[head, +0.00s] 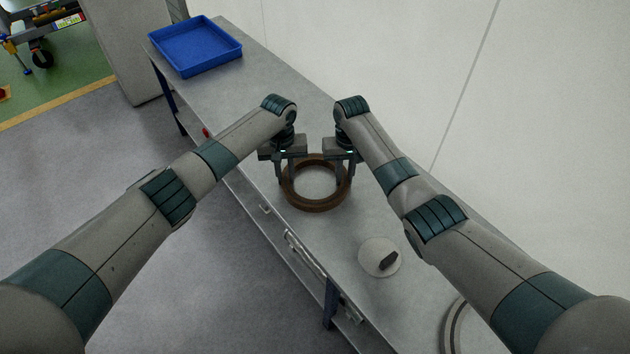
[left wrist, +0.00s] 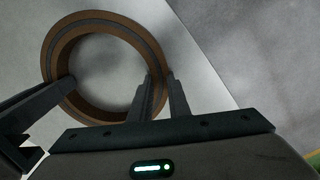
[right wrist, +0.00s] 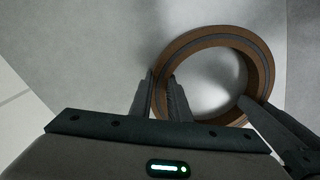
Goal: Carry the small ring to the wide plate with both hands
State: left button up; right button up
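The small ring (head: 316,203) is brown with a darker band and lies flat over the bench, between my two grippers. I cannot tell whether it touches the bench. My left gripper (head: 280,178) has its fingers on either side of the ring's left wall and appears shut on it; the wall also shows between the fingers in the left wrist view (left wrist: 100,20). My right gripper (head: 351,177) holds the opposite wall the same way, as the right wrist view shows (right wrist: 262,65). A round pale plate (head: 455,325), possibly the wide plate, is partly hidden by my right arm.
A small pale disc (head: 372,259) with a dark knob lies on the grey bench (head: 345,245) nearer than the ring. A blue tray (head: 195,46) stands at the far left end. A white wall borders the bench's right side. The bench between tray and ring is clear.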

pick_arm(q)
grip_shut()
pick_arm(e)
grip_shut()
pick_arm(q)
jog(key=shift+r, duration=0.15)
pick_arm(e)
jog(key=shift+r, duration=0.2)
